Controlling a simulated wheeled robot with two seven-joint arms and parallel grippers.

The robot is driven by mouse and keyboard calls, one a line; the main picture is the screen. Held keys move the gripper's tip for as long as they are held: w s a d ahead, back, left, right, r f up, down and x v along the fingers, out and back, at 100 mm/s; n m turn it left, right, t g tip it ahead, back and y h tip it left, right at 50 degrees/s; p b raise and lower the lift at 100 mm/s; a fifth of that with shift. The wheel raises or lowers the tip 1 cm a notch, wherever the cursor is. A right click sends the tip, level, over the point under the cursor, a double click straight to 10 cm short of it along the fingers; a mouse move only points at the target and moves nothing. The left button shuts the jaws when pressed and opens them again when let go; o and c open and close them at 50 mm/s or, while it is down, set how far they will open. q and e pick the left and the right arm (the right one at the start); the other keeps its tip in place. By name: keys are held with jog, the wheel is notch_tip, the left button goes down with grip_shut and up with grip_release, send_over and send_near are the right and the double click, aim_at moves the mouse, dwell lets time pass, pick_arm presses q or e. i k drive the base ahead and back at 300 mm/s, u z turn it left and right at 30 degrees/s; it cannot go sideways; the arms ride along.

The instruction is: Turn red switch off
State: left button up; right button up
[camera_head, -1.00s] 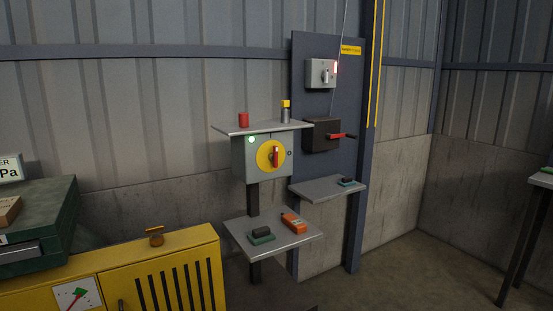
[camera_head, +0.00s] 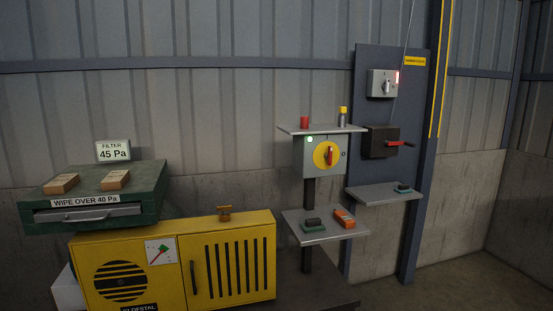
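The red switch (camera_head: 330,155) is a red handle on a round yellow plate (camera_head: 321,160) on the front of a grey box (camera_head: 306,170). The handle stands about upright. A green lamp (camera_head: 310,140) glows at the box's upper left. The box is on a dark post (camera_head: 308,192) right of the picture's middle. Neither of my grippers is in view.
A shelf (camera_head: 292,128) above the box holds a red cylinder (camera_head: 304,122). A lower shelf (camera_head: 318,236) holds small items. A blue panel (camera_head: 366,62) carries a crank box (camera_head: 374,150). A yellow cabinet (camera_head: 226,301) and green filter unit (camera_head: 150,203) stand left.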

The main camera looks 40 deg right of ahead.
aim_at(328, 157)
jog(key=z, duration=0.15)
jog(key=i, duration=0.75)
jog(key=z, duration=0.6)
